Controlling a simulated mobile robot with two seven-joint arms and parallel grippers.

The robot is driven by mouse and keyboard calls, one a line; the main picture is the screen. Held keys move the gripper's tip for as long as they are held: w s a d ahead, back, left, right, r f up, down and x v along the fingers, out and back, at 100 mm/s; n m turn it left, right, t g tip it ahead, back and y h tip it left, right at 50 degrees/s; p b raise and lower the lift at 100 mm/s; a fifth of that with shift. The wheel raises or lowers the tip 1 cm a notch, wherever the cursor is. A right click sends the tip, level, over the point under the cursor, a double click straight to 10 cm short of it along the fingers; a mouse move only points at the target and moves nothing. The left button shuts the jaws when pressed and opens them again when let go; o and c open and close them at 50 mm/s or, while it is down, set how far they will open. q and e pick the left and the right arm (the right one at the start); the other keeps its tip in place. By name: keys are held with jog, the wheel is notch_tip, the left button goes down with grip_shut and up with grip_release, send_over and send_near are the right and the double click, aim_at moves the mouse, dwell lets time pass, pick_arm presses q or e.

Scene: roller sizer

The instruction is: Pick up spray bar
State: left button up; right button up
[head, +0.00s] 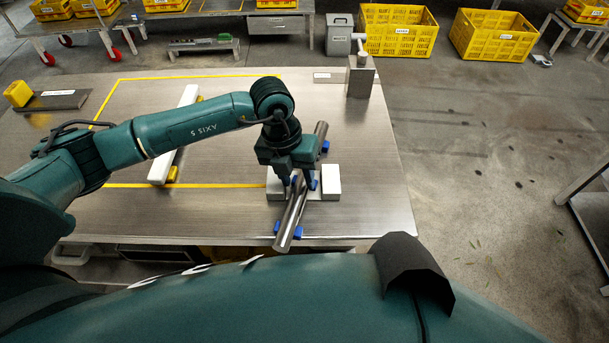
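The spray bar appears to be the shiny metal tube (291,221), which lies slanted near the table's right front, its near end close to the front edge. Blue supports show along it. My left gripper (301,186) points down over the middle of the tube, with one finger on each side of it. The gripper hides part of the tube, and whether the fingers press on it is too small to tell. My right gripper is not in view.
The tube lies across a plate with white blocks (331,182) on the metal table (225,215). A white bar (160,168) on yellow supports lies to the left. A metal box (360,78) stands at the back right.

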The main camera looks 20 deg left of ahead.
pick_arm(q)
jog(key=shift+d+f, duration=0.15)
jog(key=shift+f, duration=0.55)
jog(key=shift+d+f, duration=0.15)
jog(key=shift+f, duration=0.55)
jog(key=shift+c, duration=0.5)
jog(key=shift+r, duration=0.1)
grip_shut()
